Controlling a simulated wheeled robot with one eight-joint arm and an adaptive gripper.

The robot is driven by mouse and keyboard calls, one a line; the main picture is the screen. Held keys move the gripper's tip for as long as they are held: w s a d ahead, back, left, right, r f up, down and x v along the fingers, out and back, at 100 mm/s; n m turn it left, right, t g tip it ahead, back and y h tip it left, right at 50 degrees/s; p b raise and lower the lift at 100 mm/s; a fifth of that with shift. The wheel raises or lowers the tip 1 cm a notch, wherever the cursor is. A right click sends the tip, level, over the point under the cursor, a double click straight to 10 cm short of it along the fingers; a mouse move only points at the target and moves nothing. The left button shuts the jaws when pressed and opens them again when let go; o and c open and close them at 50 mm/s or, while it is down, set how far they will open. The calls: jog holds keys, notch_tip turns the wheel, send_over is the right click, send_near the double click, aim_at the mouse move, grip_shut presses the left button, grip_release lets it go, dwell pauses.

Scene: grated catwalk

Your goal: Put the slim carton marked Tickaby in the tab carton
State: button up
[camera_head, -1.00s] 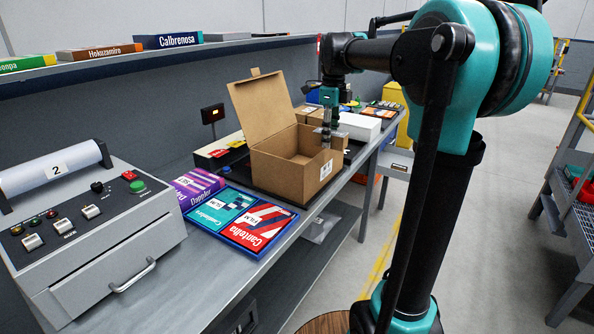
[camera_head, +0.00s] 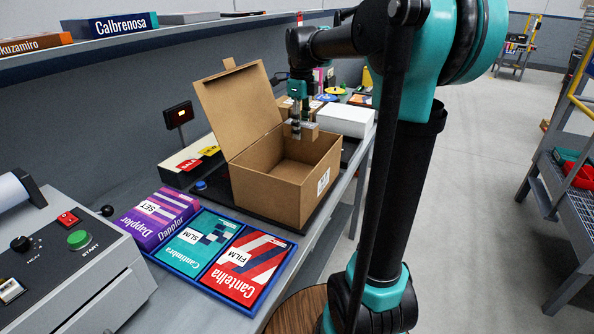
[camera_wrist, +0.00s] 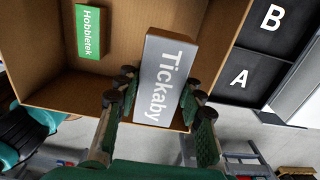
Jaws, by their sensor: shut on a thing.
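The tab carton (camera_head: 270,196) is an open brown cardboard box on the bench, its tabbed lid (camera_head: 240,106) raised. My gripper (camera_head: 296,130) is at the far side of its opening in the head view. In the wrist view my gripper (camera_wrist: 160,92) is shut on the slim grey carton marked Tickaby (camera_wrist: 168,62), fingers on its two long sides. Tickaby appears over the tab carton's (camera_wrist: 35,85) opening, close to one wall; its height above the floor is unclear. A green carton marked Hobbletek (camera_wrist: 91,32) lies inside the tab carton.
A grey machine (camera_head: 85,275) stands at the left. A white box (camera_head: 345,119) is behind. Black panels marked A and B (camera_wrist: 262,48) lie beside the carton.

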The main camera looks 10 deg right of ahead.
aim_at(301, 176)
notch_tip(301, 176, down, 15)
jog(key=shift+r, duration=0.1)
dwell(0.3)
jog(key=o, duration=1.2)
notch_tip(301, 176, up, 12)
jog(key=shift+r, duration=0.1)
